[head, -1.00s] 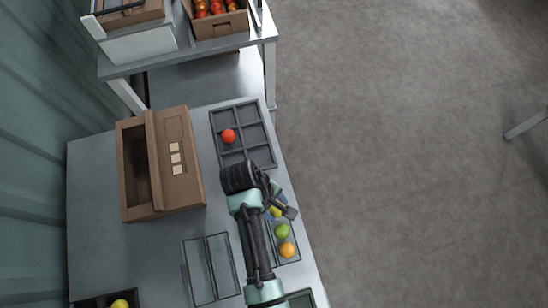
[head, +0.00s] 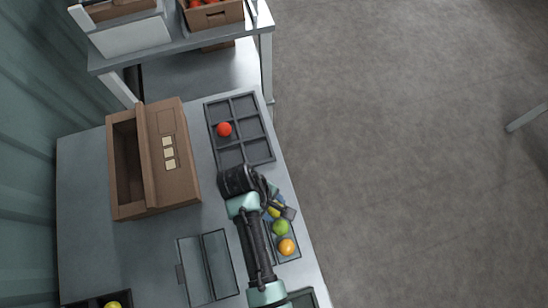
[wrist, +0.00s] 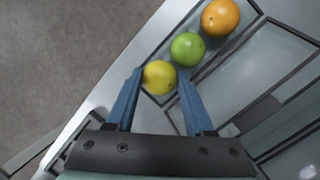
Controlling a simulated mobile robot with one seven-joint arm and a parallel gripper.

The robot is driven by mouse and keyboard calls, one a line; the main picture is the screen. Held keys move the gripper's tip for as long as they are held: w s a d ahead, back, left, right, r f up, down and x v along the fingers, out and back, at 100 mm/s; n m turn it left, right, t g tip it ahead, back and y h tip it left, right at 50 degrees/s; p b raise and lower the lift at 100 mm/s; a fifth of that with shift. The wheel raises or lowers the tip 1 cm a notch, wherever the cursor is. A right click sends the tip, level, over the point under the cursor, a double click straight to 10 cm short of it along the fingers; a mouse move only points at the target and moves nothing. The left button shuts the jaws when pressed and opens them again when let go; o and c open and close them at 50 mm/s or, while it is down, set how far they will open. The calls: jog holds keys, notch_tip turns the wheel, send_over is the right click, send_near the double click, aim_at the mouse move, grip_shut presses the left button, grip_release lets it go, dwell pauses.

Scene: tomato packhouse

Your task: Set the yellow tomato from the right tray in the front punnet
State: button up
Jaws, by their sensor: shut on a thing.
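My gripper (wrist: 158,80) has its blue fingers on either side of a yellow tomato (wrist: 159,77) and is shut on it. In the head view, my gripper (head: 277,208) partly hides the yellow tomato (head: 273,212). The tomato is at the end of a narrow clear-walled punnet (head: 296,256), in line with a green tomato (head: 281,228) and an orange tomato (head: 287,247). It looks very close to the green one; I cannot tell if they touch or if it rests on the bottom. Another yellow tomato (head: 112,306) is in a dark tray at the bottom left.
A dark divided tray (head: 238,147) holds one red tomato (head: 224,129). An empty clear two-part punnet (head: 208,266) lies left of my arm. A brown cardboard box (head: 178,187) stands further left. The table's right edge is close to my gripper, with open floor beyond.

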jog(key=shift+s+f, duration=0.1)
jog(key=shift+f, duration=0.05)
jog(key=o, duration=1)
jog(key=c, duration=0.4)
jog(key=shift+o, duration=0.3)
notch_tip(320, 180, up, 7)
jog(key=p, duration=0.7)
jog(key=shift+p, duration=0.4)
